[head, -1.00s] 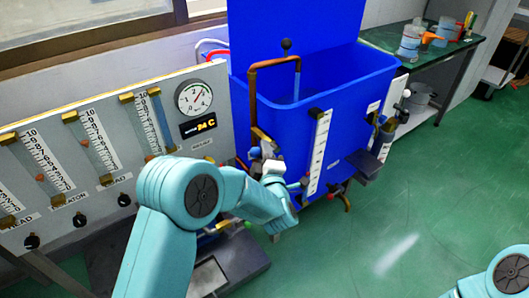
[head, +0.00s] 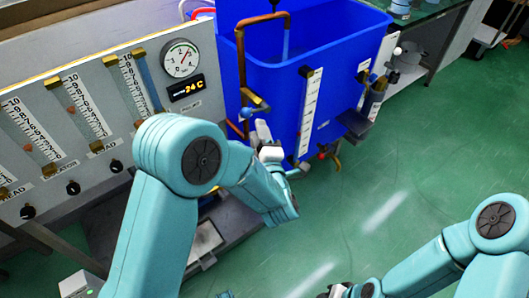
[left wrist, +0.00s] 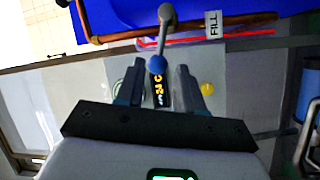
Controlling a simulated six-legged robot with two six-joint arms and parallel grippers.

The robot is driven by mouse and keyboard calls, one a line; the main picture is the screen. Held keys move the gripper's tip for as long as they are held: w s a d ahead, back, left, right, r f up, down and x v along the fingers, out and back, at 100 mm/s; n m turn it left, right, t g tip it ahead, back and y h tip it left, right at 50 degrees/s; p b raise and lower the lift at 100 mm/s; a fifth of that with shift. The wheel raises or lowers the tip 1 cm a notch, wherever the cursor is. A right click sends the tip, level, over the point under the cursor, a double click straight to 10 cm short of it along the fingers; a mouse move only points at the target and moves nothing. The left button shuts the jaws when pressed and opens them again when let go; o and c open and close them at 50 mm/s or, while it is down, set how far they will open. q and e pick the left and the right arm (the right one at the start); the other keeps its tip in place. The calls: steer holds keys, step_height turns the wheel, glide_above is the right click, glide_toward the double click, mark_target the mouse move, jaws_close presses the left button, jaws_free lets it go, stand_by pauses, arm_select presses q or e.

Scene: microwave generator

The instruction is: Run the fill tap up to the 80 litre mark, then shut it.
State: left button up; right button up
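The blue tank (head: 270,90) stands at centre, with a white level scale (head: 309,112) on its front; its marks and the level are too small to read. A copper pipe (head: 240,65) rises beside it and bends over the rim. A pale streak (head: 286,42), perhaps water, hangs below its outlet. The fill tap's blue knob (head: 246,112) is low on the pipe. In the left wrist view, the blue knob (left wrist: 158,63) on a grey lever shows between the fingertips of my open left gripper (left wrist: 160,75); contact is unclear. My right gripper (head: 350,290) is cut off at the bottom edge.
A grey panel (head: 100,115) with flow tubes, knobs, a round gauge (head: 180,58) and a 24 C display (head: 186,90) stands left of the tank. A FILL label (left wrist: 213,24) shows near the tap. A green bench (head: 425,15) is at upper right. The green floor is clear at right.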

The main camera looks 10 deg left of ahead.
arm_select(q)
steer(key=v, duration=0.7)
steer(key=shift+s+d, duration=0.15)
steer(key=shift+s, duration=0.15)
steer(key=shift+r, duration=0.1)
